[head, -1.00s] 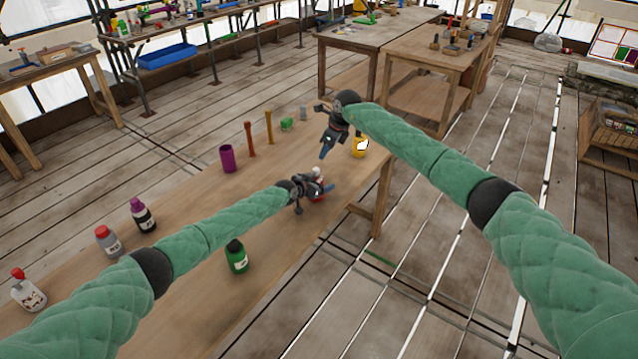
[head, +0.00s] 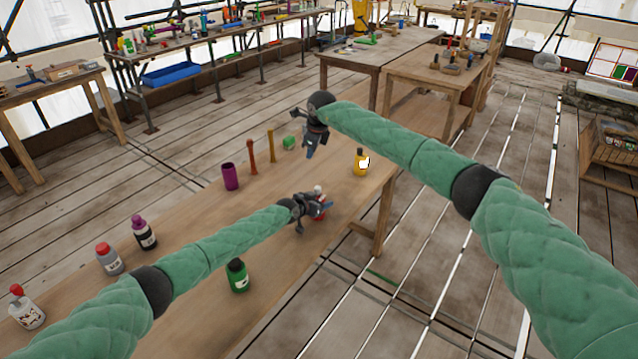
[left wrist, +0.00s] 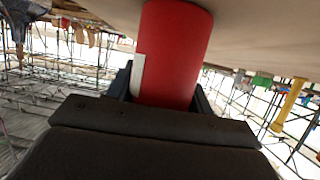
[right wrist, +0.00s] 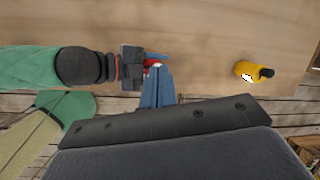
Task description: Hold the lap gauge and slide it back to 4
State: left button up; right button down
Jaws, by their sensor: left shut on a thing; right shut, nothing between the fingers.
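I cannot make out a lap gauge or a number 4 in these views. My left gripper (head: 317,207) is shut on a red bottle (head: 320,216) with a whitish top, low over the table. In the left wrist view the red bottle (left wrist: 175,50) fills the space between the fingers, with a white patch on its left side. My right gripper (head: 309,150) is shut and empty, above the table and beyond the left one. In the right wrist view its blue fingertips (right wrist: 158,75) overlap the left gripper and red bottle in the picture; I cannot tell the gap.
The table's right edge is near the yellow bottle.

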aim_at(317, 191)
notch_tip(317, 191, down, 14)
jog(key=w+d+n+t+h, duration=0.1)
jog(key=w+d+n+h, duration=0.1)
jog(key=n, duration=1.6)
jog(key=shift+d+h, duration=0.4)
jog(key=shift+h, duration=0.2)
dwell(0.5)
